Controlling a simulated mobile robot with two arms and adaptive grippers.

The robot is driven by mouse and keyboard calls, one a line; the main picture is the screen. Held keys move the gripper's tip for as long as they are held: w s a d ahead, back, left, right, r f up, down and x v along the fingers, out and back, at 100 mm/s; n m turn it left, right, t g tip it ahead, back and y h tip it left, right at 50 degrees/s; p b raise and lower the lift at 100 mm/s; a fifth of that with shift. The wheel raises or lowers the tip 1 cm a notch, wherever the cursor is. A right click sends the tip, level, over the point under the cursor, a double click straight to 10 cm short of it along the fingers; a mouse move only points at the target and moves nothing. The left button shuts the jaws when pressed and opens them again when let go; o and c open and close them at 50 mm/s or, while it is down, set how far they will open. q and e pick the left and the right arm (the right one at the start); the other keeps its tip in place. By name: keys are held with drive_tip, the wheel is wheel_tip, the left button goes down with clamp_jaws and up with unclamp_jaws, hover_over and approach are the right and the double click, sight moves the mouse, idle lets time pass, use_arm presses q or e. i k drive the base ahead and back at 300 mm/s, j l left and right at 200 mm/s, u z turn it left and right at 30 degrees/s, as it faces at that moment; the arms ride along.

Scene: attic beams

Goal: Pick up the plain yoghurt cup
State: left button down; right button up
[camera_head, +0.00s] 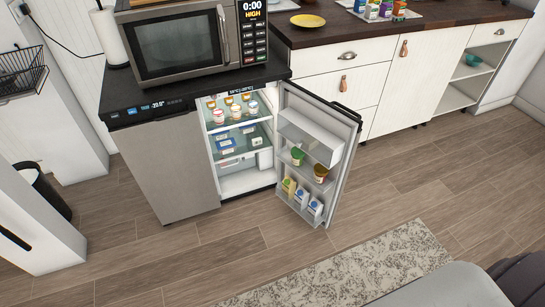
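Several small yoghurt cups stand upright on the top shelf of the open mini fridge (172,172). The front row has a left cup (218,116), a middle cup (235,112) and a right cup (252,107), mostly white with coloured bands. Behind them stand cups with orange-brown tops (229,100). The labels are too small to tell which cup is plain. Neither of my grippers is in view.
The fridge door (337,140) is swung open to the right, with jars and cartons in its racks. A microwave (180,45) stands on top. White cabinets (390,85) stand to the right. A rug (350,265) lies on the clear wooden floor in front.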

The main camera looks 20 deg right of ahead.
sight(253, 106)
drive_tip(key=i+l+u, duration=0.1)
drive_tip(key=l+u, duration=0.15)
drive_tip(key=u, duration=0.15)
drive_tip(key=l+u, duration=0.25)
drive_tip(key=u, duration=0.15)
drive_tip(key=l+u, duration=0.6)
drive_tip(key=u, duration=0.15)
drive_tip(key=k+l, duration=0.1)
drive_tip(key=l, duration=0.45)
drive_tip(key=k+l, duration=0.1)
drive_tip(key=l, duration=0.5)
drive_tip(key=k+l, duration=0.1)
drive_tip(key=l, duration=0.45)
drive_tip(key=k+l, duration=0.1)
drive_tip(key=l, duration=0.45)
drive_tip(key=k+l, duration=0.1)
drive_tip(key=l, duration=0.5)
drive_tip(key=k+l, duration=0.1)
drive_tip(key=l, duration=0.45)
drive_tip(key=k+l, duration=0.1)
drive_tip(key=l, duration=0.5)
